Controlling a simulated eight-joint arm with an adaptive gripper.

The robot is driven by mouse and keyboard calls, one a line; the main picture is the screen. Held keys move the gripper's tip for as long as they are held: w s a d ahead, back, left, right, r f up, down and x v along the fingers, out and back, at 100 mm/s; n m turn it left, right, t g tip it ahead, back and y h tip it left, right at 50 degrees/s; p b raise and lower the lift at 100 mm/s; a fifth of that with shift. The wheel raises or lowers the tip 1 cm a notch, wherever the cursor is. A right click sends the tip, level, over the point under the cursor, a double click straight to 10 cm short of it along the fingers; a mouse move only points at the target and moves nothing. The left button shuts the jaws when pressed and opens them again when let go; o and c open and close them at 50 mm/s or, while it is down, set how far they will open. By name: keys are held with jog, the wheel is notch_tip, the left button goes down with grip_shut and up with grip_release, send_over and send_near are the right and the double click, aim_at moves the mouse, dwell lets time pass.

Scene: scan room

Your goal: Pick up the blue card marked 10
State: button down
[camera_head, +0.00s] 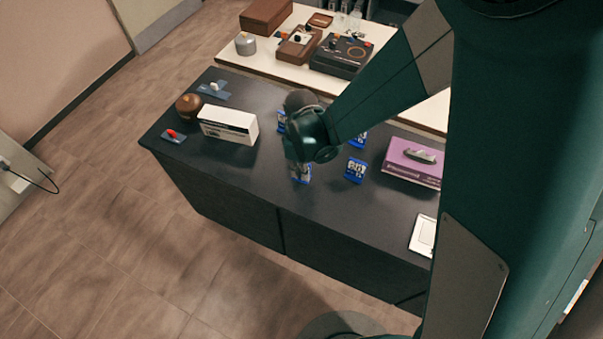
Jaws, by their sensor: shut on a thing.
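Several small blue cards with pale markings are at the middle of the dark counter. One blue card (300,173) is directly below the end of my arm. The numbers are too small to read, so I cannot tell which is marked 10. My gripper (300,160) is shut on the blue card below it; my wrist hides most of the fingers. I cannot tell whether this card is clear of the counter.
A white box (228,125), a brown round object (189,106) and small switch plates stand at the left of the dark counter (240,170). A purple box (412,163) and a white frame (423,235) are at the right. A pale table behind holds boxes and devices.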

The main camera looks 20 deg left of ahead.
jog(key=shift+r, duration=0.1)
jog(key=shift+r+p, duration=0.7)
jog(key=shift+r, duration=4.2)
